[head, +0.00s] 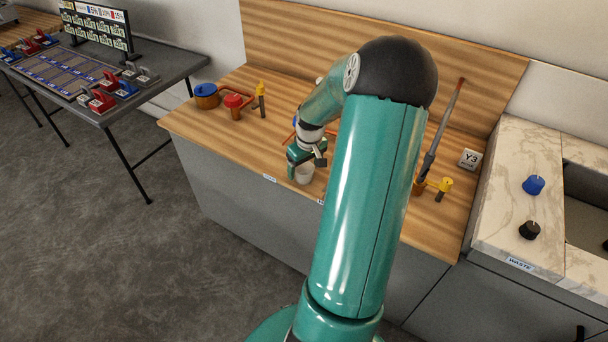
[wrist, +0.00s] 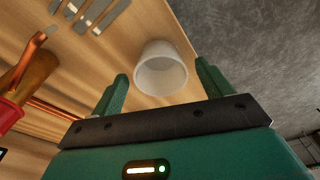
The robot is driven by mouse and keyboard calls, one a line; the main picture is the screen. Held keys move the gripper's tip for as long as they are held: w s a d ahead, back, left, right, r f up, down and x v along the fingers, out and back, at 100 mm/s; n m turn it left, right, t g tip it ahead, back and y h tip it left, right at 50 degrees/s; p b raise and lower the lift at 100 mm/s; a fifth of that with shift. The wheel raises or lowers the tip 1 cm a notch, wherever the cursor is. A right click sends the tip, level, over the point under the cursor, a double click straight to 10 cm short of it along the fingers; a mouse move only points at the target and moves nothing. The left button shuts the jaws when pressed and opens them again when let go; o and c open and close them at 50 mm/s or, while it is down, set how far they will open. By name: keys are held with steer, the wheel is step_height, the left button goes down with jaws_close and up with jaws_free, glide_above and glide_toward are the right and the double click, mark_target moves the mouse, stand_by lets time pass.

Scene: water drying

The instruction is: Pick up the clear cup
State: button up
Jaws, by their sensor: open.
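The clear cup (head: 304,174) is a small whitish, see-through cup standing near the front edge of the wooden counter in the head view. In the wrist view the cup (wrist: 160,70) shows just beyond my fingertips, roughly centred between them. My gripper (head: 306,162) is right at the cup in the head view, and my arm hides part of the counter behind it. In the wrist view my gripper (wrist: 160,82) has its two green fingers spread wide, with nothing held between them. I cannot tell whether a finger touches the cup.
The wooden counter (head: 200,122) carries a blue-topped copper pot (head: 207,97), a red-topped item (head: 235,106) and a yellow-handled tool (head: 260,97) at left. In the wrist view a red and copper object (wrist: 22,90) lies left of my gripper. A Y3 block (head: 469,159) stands at right.

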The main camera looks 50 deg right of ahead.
step_height(320, 180, down, 2)
steer(key=shift+w+f, duration=0.15)
steer(key=shift+f, duration=0.05)
steer(key=c, duration=1.1)
steer(key=shift+o, duration=0.2)
steer(key=shift+r, duration=0.15)
steer(key=shift+r, duration=0.25)
steer(key=r, duration=0.3)
steer(key=shift+a+r, duration=0.1)
steer(key=shift+a, duration=0.1)
steer(key=s+a+r, duration=0.6)
steer(key=a+r, duration=0.3)
steer(key=a, duration=0.3)
